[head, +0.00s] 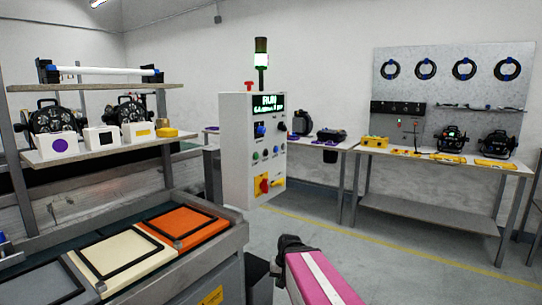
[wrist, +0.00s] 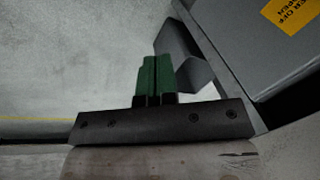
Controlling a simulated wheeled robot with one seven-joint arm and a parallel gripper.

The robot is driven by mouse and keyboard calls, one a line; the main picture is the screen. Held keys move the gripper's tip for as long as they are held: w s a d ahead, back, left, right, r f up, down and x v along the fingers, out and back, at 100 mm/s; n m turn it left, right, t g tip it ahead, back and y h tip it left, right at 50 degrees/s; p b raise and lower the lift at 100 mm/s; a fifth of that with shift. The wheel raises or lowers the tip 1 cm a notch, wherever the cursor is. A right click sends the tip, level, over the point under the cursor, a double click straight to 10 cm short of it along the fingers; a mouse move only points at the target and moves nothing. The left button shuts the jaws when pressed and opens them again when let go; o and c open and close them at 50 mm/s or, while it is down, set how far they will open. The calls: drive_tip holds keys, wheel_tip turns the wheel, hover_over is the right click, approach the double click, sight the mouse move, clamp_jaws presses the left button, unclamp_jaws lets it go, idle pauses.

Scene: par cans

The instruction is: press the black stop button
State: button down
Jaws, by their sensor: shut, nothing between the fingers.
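The control box (head: 252,150) stands upright past the near bench, its lit green screen (head: 268,105) reading RUN. Below the screen are a dark bluish control (head: 260,130) and a small black control (head: 282,127). Lower is a row of small coloured buttons, then a red rotary switch (head: 265,185) on a yellow plate. Which of the dark controls is the stop button is too small to tell. My gripper (wrist: 155,78) shows its two green fingers together, shut and empty, in the wrist view. No button shows there, and the fingers are apart from the control box.
A bench (head: 235,235) with cream and orange framed panels lies at left, below a shelf (head: 100,150) of lamps and boxes. A grey cabinet (wrist: 265,60) with an orange label is at right in the wrist view. A workbench (head: 440,165) stands at the back right. Floor between is open.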

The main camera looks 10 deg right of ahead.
sight(267, 153)
drive_tip(key=w+d+r+m+t+y, duration=0.1)
drive_tip(key=w+r+m+t+y, duration=0.25)
drive_tip(key=w+r, duration=0.6)
drive_tip(key=w+d+r+m+t+y, duration=0.1)
drive_tip(key=w+d+r+t+y, duration=0.1)
drive_tip(key=r, duration=0.9)
drive_tip(key=w+d+r+m+t+y, duration=0.1)
drive_tip(key=d+r, duration=0.4)
drive_tip(key=r, duration=0.6)
drive_tip(key=w+d+r+m+t+y, duration=0.2)
drive_tip(key=w+d+r+t+y, duration=0.2)
drive_tip(key=r, duration=0.7)
drive_tip(key=shift+w+r+t, duration=0.15)
drive_tip(key=shift+r+t, duration=0.1)
drive_tip(key=shift+t, duration=0.3)
drive_tip(key=x, duration=1.4)
